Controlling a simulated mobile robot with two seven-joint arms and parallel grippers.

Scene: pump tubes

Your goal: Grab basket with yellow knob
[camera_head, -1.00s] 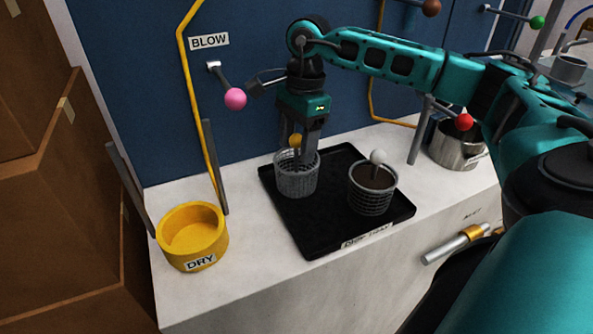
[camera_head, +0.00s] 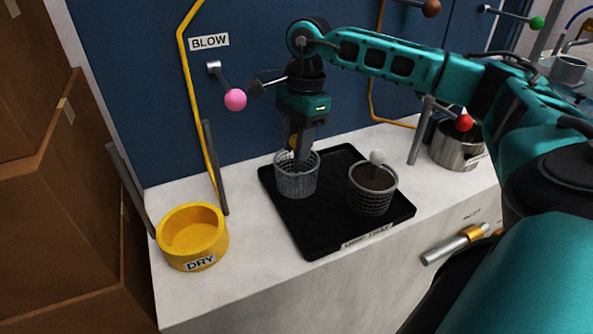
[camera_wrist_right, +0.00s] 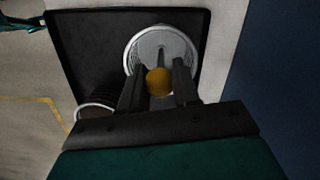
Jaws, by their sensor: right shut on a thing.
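The grey wire basket with the yellow knob (camera_head: 297,184) stands upright on the left part of the black tray (camera_head: 297,228). My right gripper (camera_head: 301,157) points down over this basket and is shut on the yellow knob (camera_head: 292,142), which the fingers partly hide. In the right wrist view the yellow knob (camera_wrist_right: 159,82) sits between the two fingers (camera_wrist_right: 158,78), with the round rim of the basket (camera_wrist_right: 135,37) around its rod. The basket appears to rest on the tray. My left gripper is not in view.
A second basket with a white knob (camera_head: 372,196) and dark contents stands on the tray to the right. A yellow DRY container (camera_head: 194,246) is at left. A pink knob (camera_head: 235,99) sticks out from the blue wall. A metal pot (camera_head: 456,151) stands at right.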

